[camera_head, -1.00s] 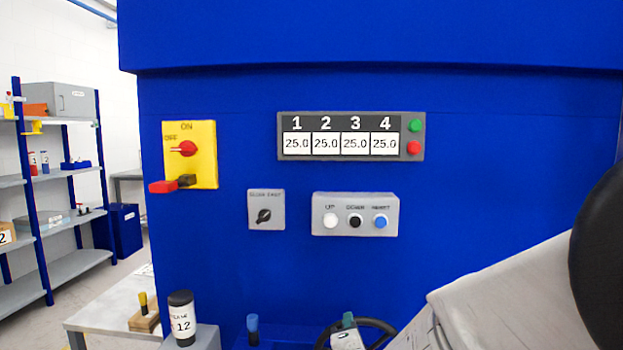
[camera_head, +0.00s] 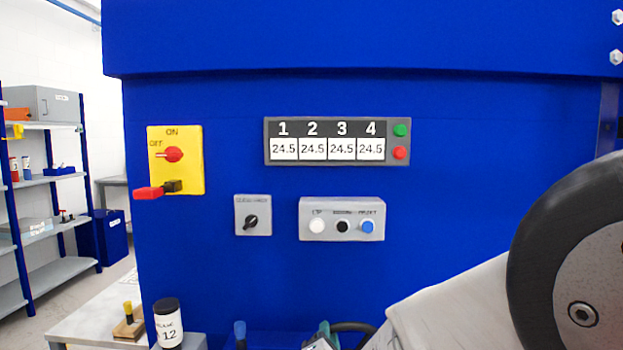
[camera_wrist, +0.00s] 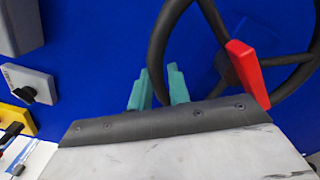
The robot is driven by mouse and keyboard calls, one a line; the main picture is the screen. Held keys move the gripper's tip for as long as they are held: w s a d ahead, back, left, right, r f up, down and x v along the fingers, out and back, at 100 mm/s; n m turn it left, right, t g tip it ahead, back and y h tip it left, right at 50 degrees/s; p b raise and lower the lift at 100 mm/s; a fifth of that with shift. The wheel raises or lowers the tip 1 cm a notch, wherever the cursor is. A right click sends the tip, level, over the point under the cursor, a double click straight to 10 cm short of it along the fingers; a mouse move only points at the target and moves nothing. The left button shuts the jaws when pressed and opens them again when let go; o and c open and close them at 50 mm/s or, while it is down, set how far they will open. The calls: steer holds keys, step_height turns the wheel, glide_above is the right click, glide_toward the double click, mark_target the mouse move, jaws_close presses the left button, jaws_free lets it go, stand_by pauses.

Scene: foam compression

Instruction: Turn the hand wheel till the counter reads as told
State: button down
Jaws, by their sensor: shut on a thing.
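The counter panel (camera_head: 337,142) on the blue machine shows four windows numbered 1 to 4, each reading 24.5. The hand wheel (camera_wrist: 158,42) is black and spoked in the wrist view; a bit of its rim (camera_head: 352,327) shows at the bottom of the head view. A red handle (camera_wrist: 247,74) stands at the wheel's right side. My gripper (camera_wrist: 158,88) has teal fingers, one on each side of the wheel's left rim, and is shut on it. In the head view only a teal fingertip (camera_head: 324,328) shows; my arm hides most of the wheel.
A yellow ON/OFF switch (camera_head: 176,160), a selector knob (camera_head: 252,216) and a button box (camera_head: 341,219) are on the blue front. A black-capped jar (camera_head: 168,323) stands at lower left beside a bench (camera_head: 95,318). Shelves (camera_head: 50,177) stand farther left.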

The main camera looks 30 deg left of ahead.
steer(key=shift+s+a+r, duration=0.2)
steer(key=shift+a+r, duration=0.2)
steer(key=shift+r, duration=0.2)
steer(key=shift+s+a+f+n, duration=0.25)
steer(key=shift+a+f+n, duration=0.15)
steer(key=shift+n, duration=0.4)
steer(key=shift+s+a+f+n, duration=0.25)
steer(key=shift+a+n, duration=0.1)
steer(key=shift+n, duration=0.45)
steer(key=c, duration=1.1)
jaws_free()
steer(key=shift+s+a, duration=0.1)
steer(key=o, duration=0.5)
steer(key=shift+f, duration=0.15)
steer(key=shift+o, duration=1)
steer(key=shift+f, duration=0.1)
steer(key=shift+w+d, duration=0.2)
steer(key=shift+d, duration=0.1)
steer(key=shift+f, duration=0.1)
